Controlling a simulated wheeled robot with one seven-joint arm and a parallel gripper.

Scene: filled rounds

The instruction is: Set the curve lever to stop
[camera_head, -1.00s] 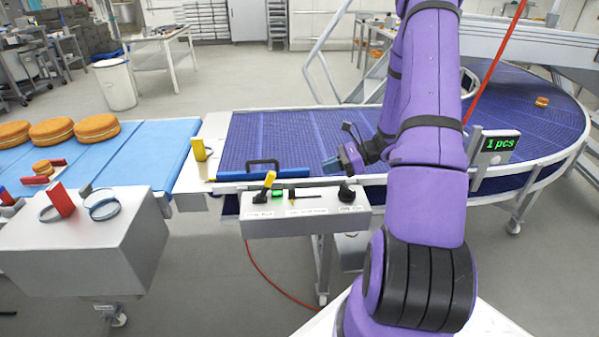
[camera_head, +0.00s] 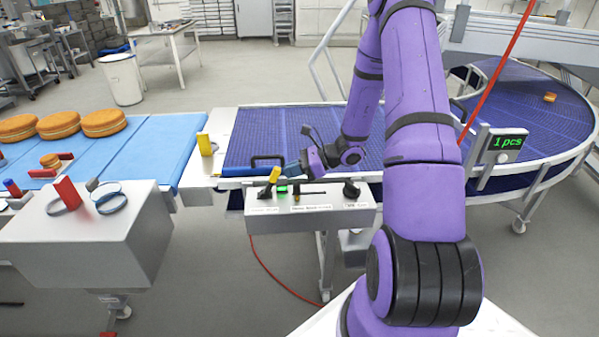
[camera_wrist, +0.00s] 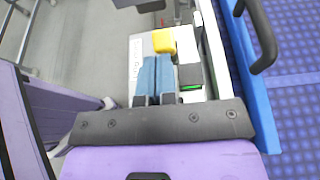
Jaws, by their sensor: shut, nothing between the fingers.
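The control box (camera_head: 330,217) stands in front of the belt. On its top are a yellow-handled lever (camera_head: 274,176) at the left, a lit green indicator (camera_head: 282,189), a thin dark lever in the middle and a black knob (camera_head: 351,190) at the right. The labels are too small to read, so I cannot tell which is the curve lever. My gripper (camera_head: 290,168) is low over the box's left end, right of the yellow handle. In the wrist view its blue fingers (camera_wrist: 155,62) are shut and empty, close to the yellow handle (camera_wrist: 164,41); contact is unclear.
A blue bar with a black handle (camera_head: 265,160) lies along the belt edge behind the box. The blue curved belt (camera_head: 530,115) carries one small filled round (camera_head: 549,97). A display (camera_head: 507,142) reads 1 pcs. A grey cabinet (camera_head: 90,235) stands at the left.

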